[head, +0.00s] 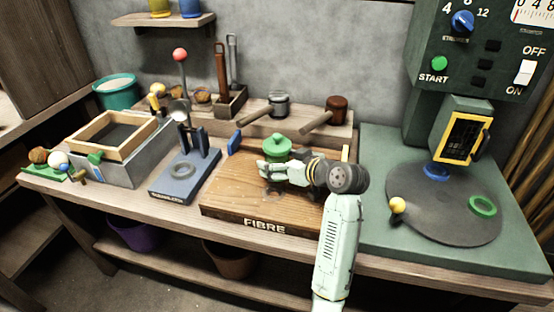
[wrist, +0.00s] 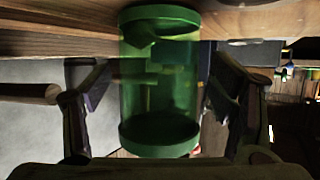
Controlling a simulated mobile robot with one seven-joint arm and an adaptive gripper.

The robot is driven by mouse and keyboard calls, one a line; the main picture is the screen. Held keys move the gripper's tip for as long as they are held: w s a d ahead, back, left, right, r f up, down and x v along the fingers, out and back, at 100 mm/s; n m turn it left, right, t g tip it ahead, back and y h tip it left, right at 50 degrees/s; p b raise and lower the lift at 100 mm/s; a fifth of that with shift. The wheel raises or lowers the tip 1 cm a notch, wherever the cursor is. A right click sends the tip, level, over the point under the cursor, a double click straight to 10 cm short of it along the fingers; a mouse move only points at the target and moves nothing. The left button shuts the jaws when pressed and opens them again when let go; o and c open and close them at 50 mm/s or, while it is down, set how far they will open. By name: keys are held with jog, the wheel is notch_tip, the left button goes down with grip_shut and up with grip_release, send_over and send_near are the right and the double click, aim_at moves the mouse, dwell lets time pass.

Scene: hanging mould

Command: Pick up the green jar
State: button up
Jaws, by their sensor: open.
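The green jar (head: 277,146) stands on the wooden FIBRE board, with its lid and knob showing above my gripper in the head view. My gripper (head: 268,176) is low over the board in front of the jar and hides its lower part. In the wrist view the see-through green jar (wrist: 160,90) fills the middle, between the two spread fingers of my gripper (wrist: 158,75). Gaps show between the jar and both fingers. The jaws are open and not closed on it.
The FIBRE board (head: 235,205) has bare wood left of the jar. A blue press stand (head: 185,175) is to its left, and a green machine with a dark round plate (head: 440,215) to its right. Two mallets (head: 337,110) lie on the ledge behind.

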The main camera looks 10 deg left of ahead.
jog(key=shift+w+a+f, duration=0.3)
jog(key=shift+a, duration=0.05)
jog(key=shift+c, duration=0.6)
jog(key=shift+r, duration=0.1)
jog(key=c, duration=1.5)
